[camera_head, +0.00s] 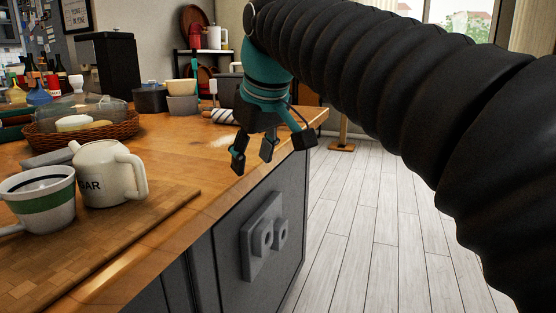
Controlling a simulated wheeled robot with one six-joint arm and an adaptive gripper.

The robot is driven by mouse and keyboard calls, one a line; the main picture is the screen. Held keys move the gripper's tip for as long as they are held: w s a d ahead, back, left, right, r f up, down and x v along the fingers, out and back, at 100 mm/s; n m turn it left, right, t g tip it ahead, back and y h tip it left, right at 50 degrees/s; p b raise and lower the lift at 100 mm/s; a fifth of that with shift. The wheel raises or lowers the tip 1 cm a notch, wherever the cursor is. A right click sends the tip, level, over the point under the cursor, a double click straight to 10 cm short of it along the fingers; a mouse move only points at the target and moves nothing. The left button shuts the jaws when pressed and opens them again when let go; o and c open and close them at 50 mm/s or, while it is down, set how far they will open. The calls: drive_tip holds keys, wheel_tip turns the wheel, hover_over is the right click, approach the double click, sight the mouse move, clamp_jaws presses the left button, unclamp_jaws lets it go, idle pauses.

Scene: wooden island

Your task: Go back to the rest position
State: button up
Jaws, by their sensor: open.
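My gripper (268,150) hangs from the end of my black ribbed arm, with its fingers pointing down. It is over the right edge of the wooden island (160,238), near the side panel. Its dark fingers are spread apart and nothing is between them. How high the fingertips are above the island top is hard to tell.
A white sugar pot (105,175) and a green-striped cup (40,198) stand on a wooden board (120,240) at left front. A wicker basket (85,135), bowls (183,98) and a black coffee machine (108,68) stand behind. Floor (375,210) at right is clear.

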drive_tip(key=s+d+f+m, duration=0.3)
drive_tip(key=s+d+f, duration=0.2)
drive_tip(key=f, duration=0.3)
drive_tip(key=s+d+f+m+h, duration=0.1)
drive_tip(key=s+d+f+m, duration=0.1)
drive_tip(key=s+d+f, duration=0.4)
drive_tip(key=s+d+f+m+h, duration=0.1)
drive_tip(key=s+d+f+m, duration=0.2)
drive_tip(key=s+d+f, duration=0.3)
wheel_tip(320, 180, down, 6)
drive_tip(key=d, duration=0.3)
drive_tip(key=shift+s+f+m+t, duration=0.2)
drive_tip(key=shift+f+m+t, duration=0.1)
drive_tip(key=shift+t, duration=0.1)
drive_tip(key=shift+a+r, duration=0.1)
